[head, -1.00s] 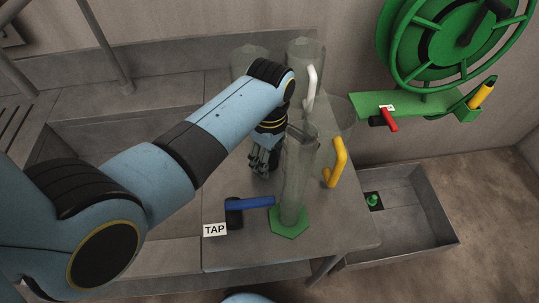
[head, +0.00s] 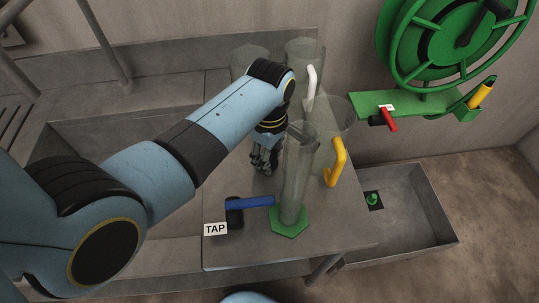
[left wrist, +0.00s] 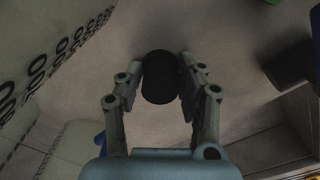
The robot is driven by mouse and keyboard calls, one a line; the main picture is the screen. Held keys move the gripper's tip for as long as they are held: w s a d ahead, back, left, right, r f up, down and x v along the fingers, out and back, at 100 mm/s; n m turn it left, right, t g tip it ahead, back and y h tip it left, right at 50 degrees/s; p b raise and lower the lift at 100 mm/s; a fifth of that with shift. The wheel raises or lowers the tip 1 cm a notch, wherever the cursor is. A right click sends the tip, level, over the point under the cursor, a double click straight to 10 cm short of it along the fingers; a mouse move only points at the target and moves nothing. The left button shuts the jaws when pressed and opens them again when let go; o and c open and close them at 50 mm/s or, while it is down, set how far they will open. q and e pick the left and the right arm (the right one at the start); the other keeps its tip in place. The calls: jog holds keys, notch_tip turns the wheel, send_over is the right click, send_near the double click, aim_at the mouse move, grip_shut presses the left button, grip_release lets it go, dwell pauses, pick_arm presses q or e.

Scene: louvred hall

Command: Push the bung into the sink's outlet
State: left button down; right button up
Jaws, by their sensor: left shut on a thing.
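My left gripper (head: 264,165) points down at the worktop, between the sink and the clear cylinder. In the left wrist view its fingers (left wrist: 161,72) are shut on a dark, round bung (left wrist: 160,82). In the head view the bung is not distinguishable at the fingers. The grey sink (head: 90,133) is at the left, and my left arm covers much of it. I cannot make out its outlet. My right gripper is not in view.
A tall clear cylinder on a green hexagonal foot (head: 289,226) stands right of the gripper. Clear jugs with white (head: 311,88) and yellow (head: 336,160) handles stand behind it. A blue tap lever (head: 250,202) is in front. A trough (head: 420,215) is low at the right.

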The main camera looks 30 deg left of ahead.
pick_arm(q)
jog(key=shift+r+p, duration=1.05)
jog(key=shift+r, duration=1.4)
